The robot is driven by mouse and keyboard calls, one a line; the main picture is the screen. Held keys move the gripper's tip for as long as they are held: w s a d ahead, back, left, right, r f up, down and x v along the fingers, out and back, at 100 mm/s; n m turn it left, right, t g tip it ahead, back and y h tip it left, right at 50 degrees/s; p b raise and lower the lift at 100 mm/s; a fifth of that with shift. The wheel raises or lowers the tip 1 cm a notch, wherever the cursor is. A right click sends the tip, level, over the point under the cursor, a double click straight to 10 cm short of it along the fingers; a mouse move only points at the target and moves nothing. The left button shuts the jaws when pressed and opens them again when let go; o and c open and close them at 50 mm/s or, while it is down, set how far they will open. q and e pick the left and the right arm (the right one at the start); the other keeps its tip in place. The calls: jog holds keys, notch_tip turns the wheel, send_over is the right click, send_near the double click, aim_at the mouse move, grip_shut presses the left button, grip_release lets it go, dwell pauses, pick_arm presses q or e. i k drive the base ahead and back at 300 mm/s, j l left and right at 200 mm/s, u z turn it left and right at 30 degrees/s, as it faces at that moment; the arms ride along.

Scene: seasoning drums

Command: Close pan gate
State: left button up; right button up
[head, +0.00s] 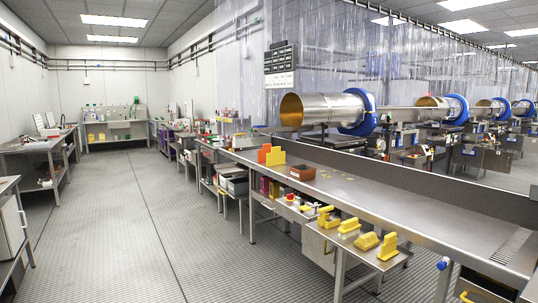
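A long metal pan (415,213) runs from the middle of the head view to the lower right, with a raised wall along its far side. I cannot make out for certain which part is its gate, or whether a gate stands open or shut. An orange plate (263,153) and a yellow plate (276,158) stand upright at the pan's near edge. Neither of my grippers is in view.
A metal seasoning drum (318,109) with a blue ring is behind the pan, with more drums to the right. A low shelf (345,240) with yellow tools juts out in front. A brown bin (302,172) sits on the pan. The floor (130,220) at left is clear.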

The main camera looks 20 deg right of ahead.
aim_at(250, 142)
jog(key=i, duration=5.3)
